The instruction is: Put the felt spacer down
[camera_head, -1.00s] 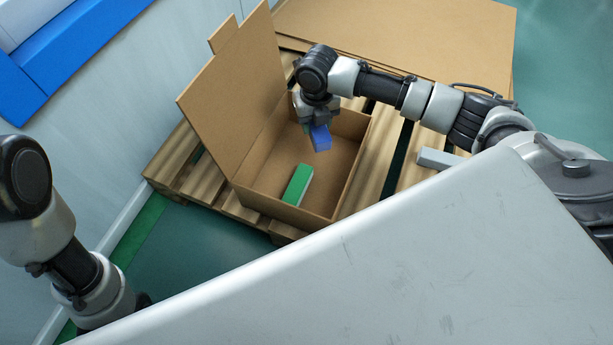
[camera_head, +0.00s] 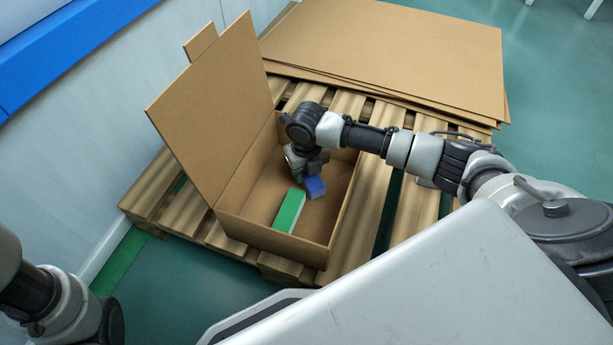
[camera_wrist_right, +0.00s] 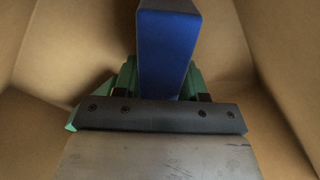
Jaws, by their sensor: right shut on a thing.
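The felt spacer seems to be the blue block (camera_head: 314,187), held by my right gripper (camera_head: 309,175) inside the open cardboard box (camera_head: 342,205). In the right wrist view the blue block (camera_wrist_right: 167,50) sits between the fingers of the right gripper (camera_wrist_right: 160,85), which are shut on it. It is low in the box, just beyond a green-and-white block (camera_head: 290,211) on the box floor. I cannot tell whether the blue block touches the floor. My left arm shows at the lower left, but its gripper is out of the picture.
The box stands on a wooden pallet (camera_head: 393,215), its tall lid flap (camera_head: 215,105) raised at the left. Flat cardboard sheets (camera_head: 400,55) lie at the back. A white wall with a blue band runs along the left. The green floor is clear at the right.

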